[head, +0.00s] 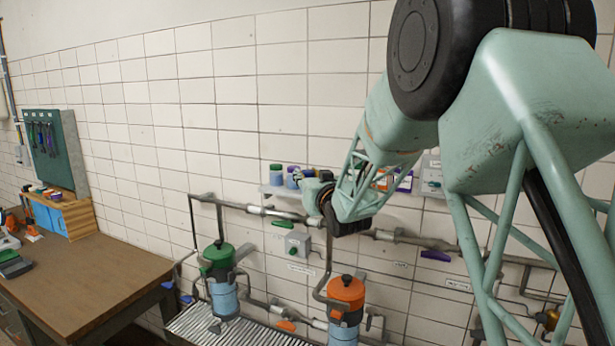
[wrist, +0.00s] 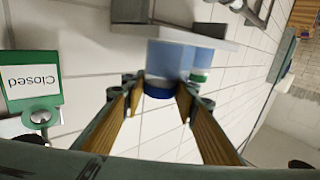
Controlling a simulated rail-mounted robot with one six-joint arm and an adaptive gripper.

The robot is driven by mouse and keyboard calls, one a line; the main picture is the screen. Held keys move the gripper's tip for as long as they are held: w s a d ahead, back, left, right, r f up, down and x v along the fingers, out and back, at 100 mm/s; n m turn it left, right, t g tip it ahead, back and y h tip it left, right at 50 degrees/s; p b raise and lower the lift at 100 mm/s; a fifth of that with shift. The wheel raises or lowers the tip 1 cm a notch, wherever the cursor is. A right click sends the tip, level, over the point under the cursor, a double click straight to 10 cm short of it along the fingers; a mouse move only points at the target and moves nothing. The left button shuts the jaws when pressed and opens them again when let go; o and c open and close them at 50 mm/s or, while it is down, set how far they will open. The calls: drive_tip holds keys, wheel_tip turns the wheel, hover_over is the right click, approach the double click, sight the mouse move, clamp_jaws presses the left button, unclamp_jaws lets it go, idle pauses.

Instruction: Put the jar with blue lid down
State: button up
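The jar with the blue lid (wrist: 160,88) has a light blue body and a white band. It shows upside down in the wrist view, with its base end at the shelf (wrist: 165,32). My gripper (wrist: 162,85) has one orange-padded finger on each side of the lid, close against it, and looks shut on the jar. In the head view the jar (head: 292,178) is at the wall shelf (head: 270,190), beside a green-lidded jar (head: 276,174). I cannot tell whether its base touches the shelf.
The green-lidded jar (wrist: 201,75) is close beside the held jar. A green "Closed" sign (wrist: 32,80) is at the wrist view's left. Pipes (head: 262,211) run below the shelf, above green (head: 218,257) and orange (head: 346,292) pumps. A workbench (head: 85,285) stands left.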

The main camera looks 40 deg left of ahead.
drive_tip(key=o, duration=0.4)
drive_tip(key=shift+r, duration=0.15)
drive_tip(key=shift+b+v, duration=1.15)
drive_tip(key=shift+v, duration=4.85)
